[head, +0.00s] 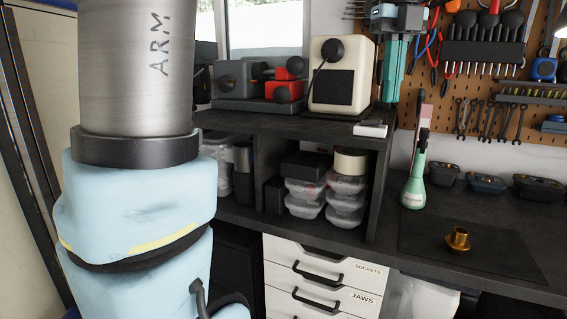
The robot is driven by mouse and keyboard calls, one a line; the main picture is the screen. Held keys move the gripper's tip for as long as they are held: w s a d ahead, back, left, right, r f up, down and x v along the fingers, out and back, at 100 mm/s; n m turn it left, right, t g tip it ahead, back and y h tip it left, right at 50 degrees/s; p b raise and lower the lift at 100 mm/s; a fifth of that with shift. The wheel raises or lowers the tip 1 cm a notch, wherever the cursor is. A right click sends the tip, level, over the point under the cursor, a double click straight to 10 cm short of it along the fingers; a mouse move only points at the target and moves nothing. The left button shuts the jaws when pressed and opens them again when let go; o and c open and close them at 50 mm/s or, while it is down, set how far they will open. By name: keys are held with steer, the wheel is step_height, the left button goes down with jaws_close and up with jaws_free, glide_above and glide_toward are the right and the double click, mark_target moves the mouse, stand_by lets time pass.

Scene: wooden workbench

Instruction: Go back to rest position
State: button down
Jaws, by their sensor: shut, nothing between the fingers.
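My gripper (391,98) shows at the upper middle right, pointing down with its teal fingers together and nothing between them. It appears in front of the pegboard's left edge, to the right of a cream-coloured box-shaped device (343,75). The top of the gripper and the arm above it are cut off by the picture's upper edge. My large grey and light blue arm parts fill the left side and hide what is behind them.
A brass flanged part (458,239) sits on a dark mat (419,246) on the workbench. A green-bodied tool (414,185) stands behind it. A dark shelf (285,123) holds devices, with plastic tubs (305,198) below. Tools hang on the pegboard (420,105).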

steer(key=w+a+f+n, duration=0.3)
steer(key=a+f+n, duration=0.2)
steer(key=f+n, duration=0.25)
steer(key=w+a+f+n, duration=0.3)
steer(key=a+f+n, duration=0.3)
steer(key=f+n, duration=0.15)
steer(key=s+a+f+n, duration=0.2)
steer(key=a+f+n, duration=0.5)
steer(key=n, duration=0.2)
steer(key=s+a+f+n+t, duration=0.1)
steer(key=s+a+f+n, duration=0.2)
steer(key=a+f+n, duration=0.4)
steer(key=shift+s+f+n+t, duration=0.3)
steer(key=shift+f+n, duration=0.1)
steer(key=shift+n, duration=0.5)
